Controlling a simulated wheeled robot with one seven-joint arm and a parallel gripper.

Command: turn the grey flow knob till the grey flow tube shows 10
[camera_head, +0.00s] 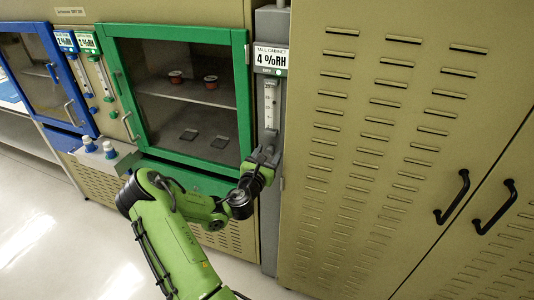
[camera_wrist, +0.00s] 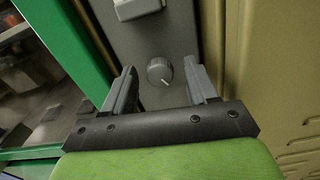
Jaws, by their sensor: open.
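The grey flow knob (camera_wrist: 159,71) is round with a pale pointer line, on a grey panel in the wrist view. The line points to the lower right. My gripper (camera_wrist: 163,78) is open, with one finger on each side of the knob and a gap on both sides. In the head view my gripper (camera_head: 264,156) is at the grey column, just below the grey flow tube (camera_head: 269,104), and it hides the knob. The tube's scale marks are too small to read. The tube's lower end (camera_wrist: 137,8) shows at the top of the wrist view.
A green-framed glass cabinet (camera_head: 247,70) stands left of the column, with red-topped items inside. A tan louvred cabinet (camera_head: 400,140) with black handles is close on the right. A label above the tube (camera_head: 270,58) reads 4 %RH. Open floor (camera_head: 60,240) lies lower left.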

